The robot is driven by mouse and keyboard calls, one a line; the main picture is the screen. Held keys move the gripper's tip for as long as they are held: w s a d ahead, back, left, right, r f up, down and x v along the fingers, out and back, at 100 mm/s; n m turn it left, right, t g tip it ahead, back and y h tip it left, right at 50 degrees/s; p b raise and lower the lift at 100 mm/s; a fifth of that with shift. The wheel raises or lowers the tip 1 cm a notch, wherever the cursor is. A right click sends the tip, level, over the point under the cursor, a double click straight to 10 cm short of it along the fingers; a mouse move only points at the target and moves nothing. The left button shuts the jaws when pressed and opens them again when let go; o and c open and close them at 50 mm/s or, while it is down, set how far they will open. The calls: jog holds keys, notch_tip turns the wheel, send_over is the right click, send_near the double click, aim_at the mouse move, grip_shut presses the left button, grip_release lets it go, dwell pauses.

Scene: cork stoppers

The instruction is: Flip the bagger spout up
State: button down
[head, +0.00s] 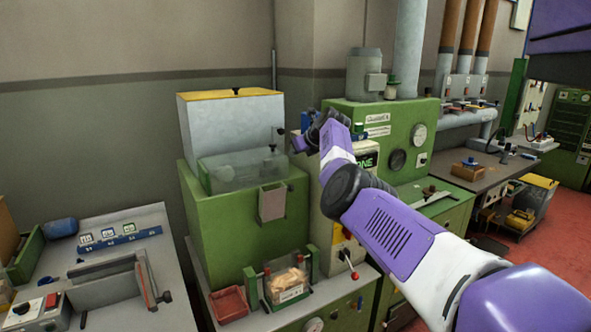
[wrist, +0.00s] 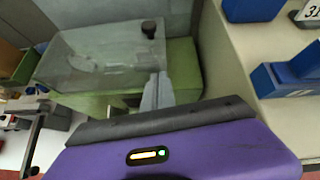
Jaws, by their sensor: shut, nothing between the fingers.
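The bagger spout (head: 272,202) is a grey metal flap on the front of the green hopper unit (head: 225,225), below the clear cover. It hangs down over a clear bin of corks (head: 287,285). My gripper (head: 299,143) is above and to the right of the spout, apart from it, near the cover's right end. In the wrist view its pale fingers (wrist: 157,90) are together and empty, pointing toward the clear cover (wrist: 100,55) and its black knob (wrist: 149,28). I cannot make out the spout in the wrist view.
A green machine with gauges (head: 385,135) stands right of the hopper, behind my arm. Blue blocks (wrist: 285,78) sit on a pale surface right of my gripper. A red tray (head: 229,303) lies left of the cork bin. Open space lies before the spout.

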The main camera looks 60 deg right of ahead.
jog(key=shift+w+r, duration=0.15)
jog(key=shift+r, duration=0.7)
jog(key=shift+d, duration=0.1)
